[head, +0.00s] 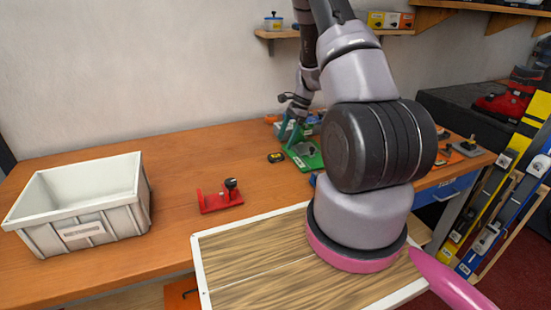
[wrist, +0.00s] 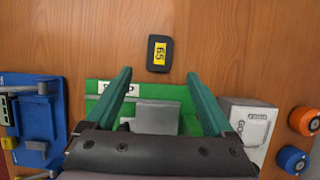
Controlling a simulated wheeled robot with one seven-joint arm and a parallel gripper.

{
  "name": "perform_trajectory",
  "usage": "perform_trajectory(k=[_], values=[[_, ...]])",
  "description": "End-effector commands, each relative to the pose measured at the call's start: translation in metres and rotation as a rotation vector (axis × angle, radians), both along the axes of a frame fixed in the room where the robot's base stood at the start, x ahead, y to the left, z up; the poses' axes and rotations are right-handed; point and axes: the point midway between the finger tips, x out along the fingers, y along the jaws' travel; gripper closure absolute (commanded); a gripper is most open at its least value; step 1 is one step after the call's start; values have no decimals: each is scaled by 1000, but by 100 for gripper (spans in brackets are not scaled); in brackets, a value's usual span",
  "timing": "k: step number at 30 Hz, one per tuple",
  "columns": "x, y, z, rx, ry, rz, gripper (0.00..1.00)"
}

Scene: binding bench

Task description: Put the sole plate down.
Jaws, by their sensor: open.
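My gripper (wrist: 157,78) is open in the wrist view, its two green fingers spread with nothing held between their tips. A green plate (wrist: 182,95) with a partly hidden white label lies on the bench below them; it also shows in the head view (head: 312,160). A grey block (wrist: 156,119) sits on the green plate, partly hidden by my gripper. A small dark piece with a yellow number label (wrist: 160,53) lies on the bench beyond the fingertips, apart from the green plate; the head view shows it too (head: 276,157). I cannot tell for certain which is the sole plate.
A blue fixture (wrist: 38,118) is left of the green plate, a white box (wrist: 250,126) right of it. Orange (wrist: 303,121) and blue (wrist: 292,159) round parts are further right. A red fixture (head: 220,201) and grey bin (head: 83,203) stand left, with bare bench between.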

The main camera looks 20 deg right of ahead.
Motion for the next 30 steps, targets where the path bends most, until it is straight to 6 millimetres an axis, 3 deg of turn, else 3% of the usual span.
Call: perform_trajectory(k=[15,23,24,30], values=[[-1,29,-50,-1,0,0,12],[0,30,-54,-1,-1,1,12],[0,30,-54,0,-1,1,16],[0,30,-54,-1,-1,1,93]])
